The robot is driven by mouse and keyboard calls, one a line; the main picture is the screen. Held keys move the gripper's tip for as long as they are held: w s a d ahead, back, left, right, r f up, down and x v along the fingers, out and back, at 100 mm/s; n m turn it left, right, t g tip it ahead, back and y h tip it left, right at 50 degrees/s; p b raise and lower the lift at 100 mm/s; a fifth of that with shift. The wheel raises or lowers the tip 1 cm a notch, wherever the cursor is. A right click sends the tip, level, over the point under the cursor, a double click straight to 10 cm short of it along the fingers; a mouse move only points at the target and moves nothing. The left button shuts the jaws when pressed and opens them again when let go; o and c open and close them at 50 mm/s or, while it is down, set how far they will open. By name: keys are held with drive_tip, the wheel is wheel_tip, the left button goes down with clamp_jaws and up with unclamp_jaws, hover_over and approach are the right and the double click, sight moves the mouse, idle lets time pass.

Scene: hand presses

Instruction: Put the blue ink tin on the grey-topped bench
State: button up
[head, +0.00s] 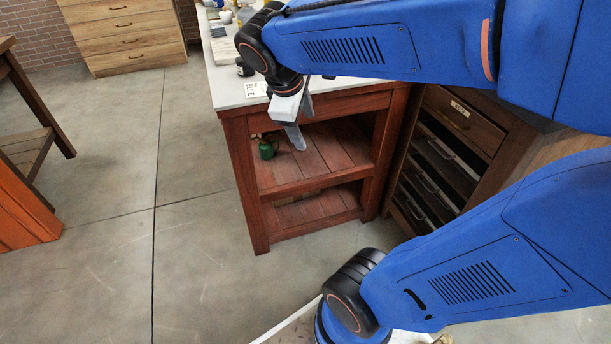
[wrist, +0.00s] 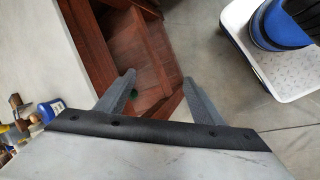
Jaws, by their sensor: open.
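A bench with a pale grey top (head: 228,92) and reddish-brown wooden shelves stands in the middle of the head view. My gripper (head: 300,122) is open and empty, pointing down by the bench's front edge, in front of the open shelves. In the wrist view its two fingers (wrist: 159,85) are spread apart with nothing between them. A small blue container with a white label (wrist: 50,108) shows at the left of the wrist view, away from the fingers; I cannot tell whether it is the blue ink tin. My arm hides part of the bench top in the head view.
A green can (head: 267,149) stands on the bench's upper shelf. A drawer cabinet (head: 455,125) stands right of the bench. Open floor (head: 190,240) lies in front and left.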

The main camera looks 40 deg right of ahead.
drive_tip(key=s+a+f+m+t+y, duration=0.2)
drive_tip(key=s+a+f+m+y, duration=0.2)
drive_tip(key=s, duration=0.6)
drive_tip(key=shift+s+a+f+m, duration=0.2)
drive_tip(key=shift+a+f+m, duration=0.2)
drive_tip(key=shift+a+m, duration=1.25)
